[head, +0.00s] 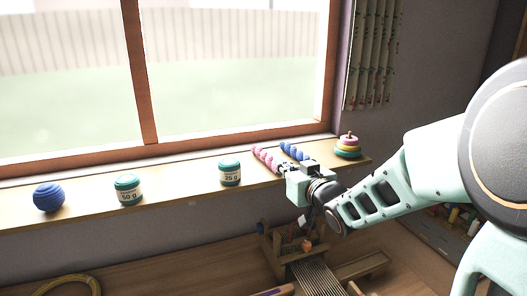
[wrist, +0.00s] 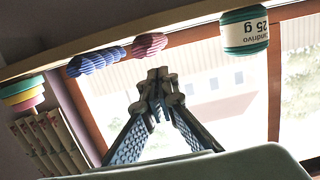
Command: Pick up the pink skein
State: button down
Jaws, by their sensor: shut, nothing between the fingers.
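The pink skein (head: 266,159), a twisted bundle, lies on the window sill (head: 190,189). In the wrist view it (wrist: 149,45) shows beyond my fingertips, with its near part towards the sill edge. My gripper (head: 282,168) is at the sill's front edge, close to the pink skein in the head view. In the wrist view the fingertips (wrist: 159,78) meet with nothing between them, and a gap shows between them and the skein. My gripper hides part of the sill in the head view.
A blue twisted skein (head: 294,151) lies just right of the pink one. A stacked ring toy (head: 348,146) stands farther right. A 25 g jar-like yarn ball (head: 230,172), a 50 g one (head: 128,190) and a blue ball (head: 48,198) stand left. A wooden loom (head: 283,250) is below.

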aim_at(268, 157)
jog(key=x, duration=0.3)
jog(key=p+x, duration=0.1)
jog(key=x, duration=0.7)
jog(key=shift+w+r+p, duration=0.25)
jog(key=shift+r+p, duration=0.05)
jog(key=shift+p, duration=0.1)
jog(key=shift+f+b, duration=0.3)
jog(key=shift+b, duration=0.25)
jog(key=shift+s+f, duration=0.1)
jog(key=shift+f, duration=0.05)
